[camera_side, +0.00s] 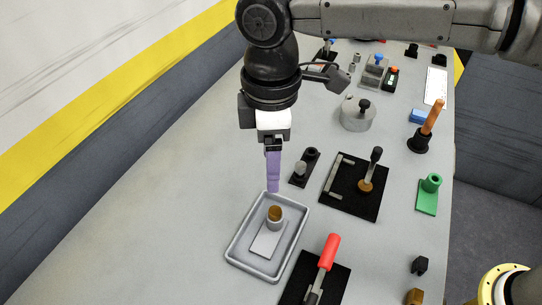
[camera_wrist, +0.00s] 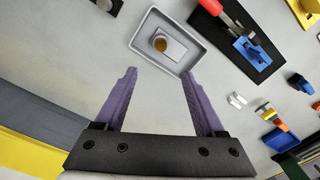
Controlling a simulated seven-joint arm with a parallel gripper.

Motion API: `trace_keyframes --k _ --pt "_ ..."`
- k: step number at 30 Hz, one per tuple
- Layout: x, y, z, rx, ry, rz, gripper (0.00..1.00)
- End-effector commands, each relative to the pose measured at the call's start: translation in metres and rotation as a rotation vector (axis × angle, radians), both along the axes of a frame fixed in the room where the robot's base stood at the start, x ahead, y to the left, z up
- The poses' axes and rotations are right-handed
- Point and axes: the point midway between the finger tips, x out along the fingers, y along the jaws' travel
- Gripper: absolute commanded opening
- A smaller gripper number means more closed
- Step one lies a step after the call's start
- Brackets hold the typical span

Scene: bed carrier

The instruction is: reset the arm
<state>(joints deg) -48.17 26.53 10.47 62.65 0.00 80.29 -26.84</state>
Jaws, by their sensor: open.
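My gripper (camera_side: 273,190) points down above the table, just behind a grey tray (camera_side: 234,256) in the side view. In the wrist view my gripper (camera_wrist: 158,75) shows two purple fingers spread wide, with nothing between them. The tray (camera_wrist: 140,47) lies beyond the fingertips there. In the tray is a light flat block (camera_side: 266,243) with a round brown-topped piece (camera_side: 275,214) at its far end. The gripper appears apart from the tray and its contents.
A red-handled clamp (camera_side: 328,252) on a black plate stands right of the tray. Behind are a black plate with a lever (camera_side: 350,185), a small black fixture (camera_side: 304,168), a grey round container (camera_side: 357,113) and a green block (camera_side: 428,194). The table's left side is clear.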

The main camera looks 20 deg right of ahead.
Motion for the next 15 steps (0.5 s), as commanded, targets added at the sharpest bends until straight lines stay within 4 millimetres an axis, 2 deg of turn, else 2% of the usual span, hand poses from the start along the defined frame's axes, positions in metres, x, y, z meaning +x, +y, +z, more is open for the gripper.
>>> trace_keyframes --k 10,13,15 --pt "0.006 -0.005 0.001 0.002 -0.003 -0.015 0.71" --pt "0.020 -0.023 0.023 0.033 -0.032 -0.060 0.71" --pt "0.031 -0.047 0.049 0.064 -0.065 -0.111 0.71"
